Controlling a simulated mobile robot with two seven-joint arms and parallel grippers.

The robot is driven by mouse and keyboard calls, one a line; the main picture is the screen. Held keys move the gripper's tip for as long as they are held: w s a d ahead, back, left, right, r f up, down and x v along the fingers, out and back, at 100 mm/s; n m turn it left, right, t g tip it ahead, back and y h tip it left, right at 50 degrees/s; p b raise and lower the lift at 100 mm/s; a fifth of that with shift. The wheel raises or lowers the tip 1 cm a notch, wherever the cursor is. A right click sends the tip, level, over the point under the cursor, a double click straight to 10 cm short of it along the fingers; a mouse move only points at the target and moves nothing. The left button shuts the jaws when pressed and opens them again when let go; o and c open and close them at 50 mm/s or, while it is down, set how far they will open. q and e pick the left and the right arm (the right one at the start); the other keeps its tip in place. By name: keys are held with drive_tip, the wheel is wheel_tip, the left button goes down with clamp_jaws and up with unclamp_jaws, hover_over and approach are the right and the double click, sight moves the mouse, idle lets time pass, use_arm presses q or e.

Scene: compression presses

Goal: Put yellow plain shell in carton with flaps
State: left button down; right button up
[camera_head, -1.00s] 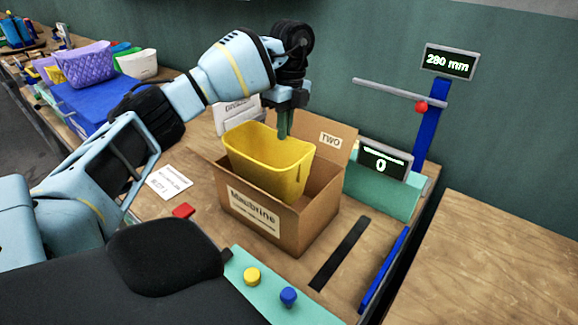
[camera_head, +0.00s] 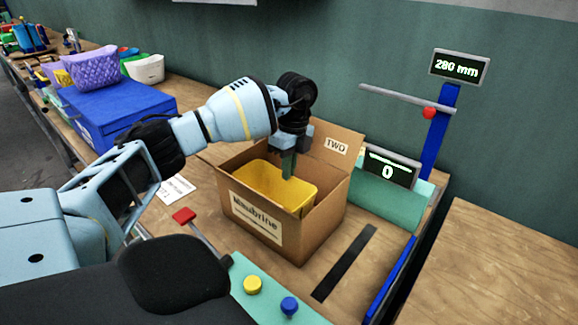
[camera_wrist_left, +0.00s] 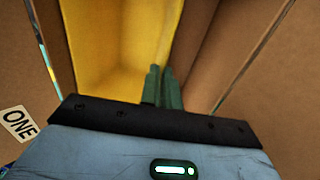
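The yellow plain shell (camera_head: 265,183) is an open bin, now mostly inside the open cardboard carton with flaps (camera_head: 298,237); its rim shows about level with the carton's opening. Whether it rests on the carton's floor is hidden. My left gripper (camera_head: 289,165) points down at the shell's far rim, its green fingers close together on the shell's wall. In the left wrist view the fingers (camera_wrist_left: 162,82) are at the edge of the yellow shell (camera_wrist_left: 105,40), beside the brown carton wall. My right gripper is not in view.
A press with a blue post (camera_head: 437,135) and displays reading 280 mm and 0 stands behind right. A teal panel with yellow and blue knobs (camera_head: 270,298) is in front. A blue box (camera_head: 115,112) with a purple basket (camera_head: 97,70) is at left.

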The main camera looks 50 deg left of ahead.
use_arm(q)
drive_tip(key=shift+f, duration=0.1)
drive_tip(key=c, duration=1.6)
unclamp_jaws()
drive_tip(key=shift+c, duration=0.2)
